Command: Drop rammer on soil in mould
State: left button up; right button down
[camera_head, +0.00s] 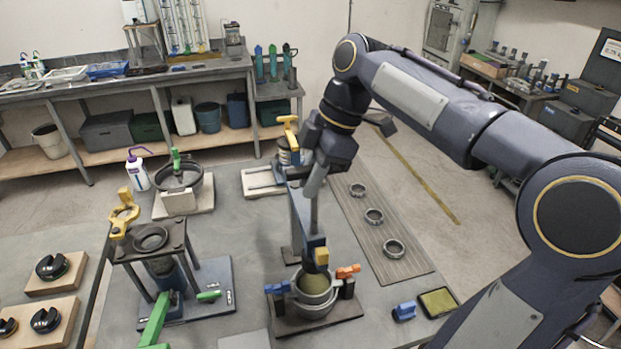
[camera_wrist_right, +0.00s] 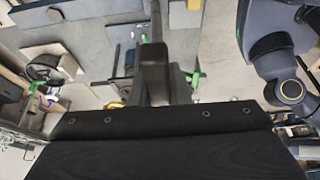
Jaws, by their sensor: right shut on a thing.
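My right gripper (camera_head: 318,172) is shut on the upper part of what looks like the rammer (camera_head: 314,212), a grey upright rod with a blue and yellow lower end. Olive-brown soil (camera_head: 314,284) shows inside the mould. The rammer's lower end is close above the soil; I cannot tell whether it touches. In the right wrist view a dark bar (camera_wrist_right: 155,65) stands in the middle, and the grip itself is not clear. My left gripper is not in view.
A stand with a yellow handle (camera_head: 123,212) and green levers is at the left. A blue item (camera_head: 404,311) and a small tray (camera_head: 457,305) lie near the front.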

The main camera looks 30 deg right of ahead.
jog(key=shift+w+r, duration=0.1)
jog(key=shift+r, duration=0.2)
jog(key=c, duration=1.4)
grip_release()
jog(key=shift+o, duration=0.2)
jog(key=shift+f, duration=0.1)
jog(key=v, duration=0.7)
jog(key=shift+d+r, duration=0.15)
jog(key=shift+r, duration=0.2)
jog(key=shift+c, duration=0.2)
